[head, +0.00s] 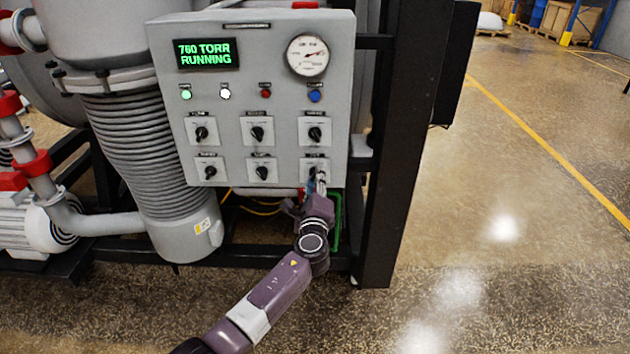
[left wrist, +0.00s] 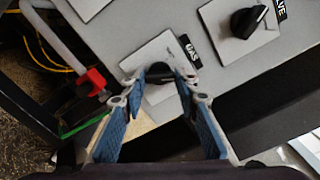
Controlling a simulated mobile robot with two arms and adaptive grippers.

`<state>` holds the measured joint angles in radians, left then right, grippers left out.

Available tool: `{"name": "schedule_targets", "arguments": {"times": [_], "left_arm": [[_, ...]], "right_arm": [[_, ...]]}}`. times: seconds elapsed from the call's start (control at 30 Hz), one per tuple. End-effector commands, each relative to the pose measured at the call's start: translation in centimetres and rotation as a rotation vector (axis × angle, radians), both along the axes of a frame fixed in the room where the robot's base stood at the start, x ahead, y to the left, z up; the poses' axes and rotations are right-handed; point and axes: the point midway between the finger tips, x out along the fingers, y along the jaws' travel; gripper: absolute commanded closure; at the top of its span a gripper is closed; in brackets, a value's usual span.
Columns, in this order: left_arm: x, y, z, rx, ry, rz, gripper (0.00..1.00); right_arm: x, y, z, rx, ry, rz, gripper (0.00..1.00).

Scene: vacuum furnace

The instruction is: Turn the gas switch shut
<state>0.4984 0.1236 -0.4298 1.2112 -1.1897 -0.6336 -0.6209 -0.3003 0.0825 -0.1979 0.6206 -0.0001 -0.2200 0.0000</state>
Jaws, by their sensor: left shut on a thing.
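The gas switch is the bottom right one on the grey control panel (head: 232,104). Its light plate (head: 314,163) shows in the head view, but my gripper covers its knob there. My left gripper (head: 318,178) reaches up to it from below. In the left wrist view, the black knob of the gas switch (left wrist: 159,71) sits between the tips of my left gripper (left wrist: 162,76), beside a black label reading "GAS". The fingers are shut on the knob. The knob's exact angle is mostly hidden by the fingertips. My right gripper is in neither view.
Several other black knobs, such as the one directly above (head: 315,133), sit on the panel. The green display (head: 206,53) reads "760 TORR RUNNING". A black frame post (head: 400,150) stands close right of the panel. The floor right of it is clear.

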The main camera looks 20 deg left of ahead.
Motion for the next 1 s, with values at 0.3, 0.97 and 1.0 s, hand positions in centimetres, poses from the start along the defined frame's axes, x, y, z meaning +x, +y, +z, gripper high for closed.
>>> {"name": "schedule_targets", "arguments": {"times": [0.3, 0.97, 1.0], "left_arm": [[0.0, 0.0, -0.2, -0.019, -0.006, 0.000, 0.95], [0.0, 0.0, -0.5, -0.484, -0.140, -0.001, 0.95], [0.0, -0.1, -0.5, -0.521, -0.150, 0.000, 0.95]], "right_arm": [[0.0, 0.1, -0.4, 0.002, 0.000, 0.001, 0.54], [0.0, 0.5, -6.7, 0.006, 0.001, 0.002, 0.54], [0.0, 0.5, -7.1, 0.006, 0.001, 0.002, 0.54]]}}
